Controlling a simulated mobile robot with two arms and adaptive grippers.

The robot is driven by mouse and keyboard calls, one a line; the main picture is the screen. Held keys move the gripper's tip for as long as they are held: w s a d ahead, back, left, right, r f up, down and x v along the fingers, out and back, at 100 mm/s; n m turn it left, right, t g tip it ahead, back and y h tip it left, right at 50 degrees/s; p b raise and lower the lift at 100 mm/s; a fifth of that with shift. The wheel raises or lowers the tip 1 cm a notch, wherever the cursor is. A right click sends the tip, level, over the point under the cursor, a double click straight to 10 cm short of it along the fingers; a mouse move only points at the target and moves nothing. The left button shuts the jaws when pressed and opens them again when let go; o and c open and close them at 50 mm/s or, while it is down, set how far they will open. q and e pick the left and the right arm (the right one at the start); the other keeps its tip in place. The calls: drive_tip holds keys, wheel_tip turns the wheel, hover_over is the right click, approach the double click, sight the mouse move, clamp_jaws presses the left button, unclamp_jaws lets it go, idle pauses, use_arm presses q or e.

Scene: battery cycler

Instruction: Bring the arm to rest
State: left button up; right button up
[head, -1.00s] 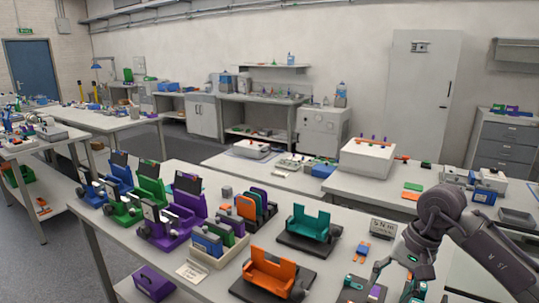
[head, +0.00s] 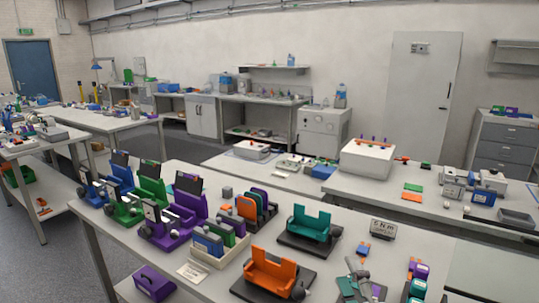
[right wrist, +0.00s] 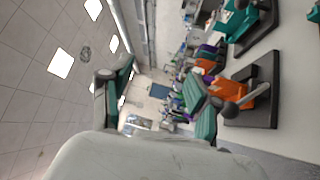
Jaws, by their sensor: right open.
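My right gripper (head: 357,277) is low at the bottom edge of the head view, to the right of the orange cradle (head: 270,268). Only a small part of it shows there. In the right wrist view its two teal-padded fingers (right wrist: 160,80) stand wide apart with nothing between them. The orange cradle on its dark base shows beyond the right-hand finger in that view. My left gripper is not in view.
A teal cradle (head: 310,222) and a grey label block (head: 383,229) stand on the near table. Purple, green and blue devices (head: 178,213) stand at its left. A white box (head: 368,160) stands on the table behind.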

drive_tip(key=s+d+f+m+g+h, duration=0.2)
drive_tip(key=s+d+f+m+g, duration=0.15)
drive_tip(key=s+f+m, duration=0.35)
drive_tip(key=s+d+f+m+g+h, duration=0.25)
drive_tip(key=f+m+g, duration=0.2)
drive_tip(key=f, duration=0.45)
drive_tip(key=s+a+f+m+g+y, duration=0.1)
drive_tip(key=s+f+m+g, duration=0.3)
drive_tip(key=s, duration=0.4)
drive_tip(key=s+f+m+g, duration=0.2)
drive_tip(key=s+f+g, duration=0.25)
drive_tip(key=s, duration=0.45)
wheel_tip(320, 180, down, 29)
drive_tip(key=s+g, duration=0.1)
drive_tip(key=s, duration=0.2)
drive_tip(key=s+d+f+g, duration=0.1)
drive_tip(key=s+d+f, duration=0.1)
drive_tip(key=s+f, duration=1.2)
drive_tip(key=shift+s+d+n, duration=0.35)
drive_tip(key=shift+s, duration=0.2)
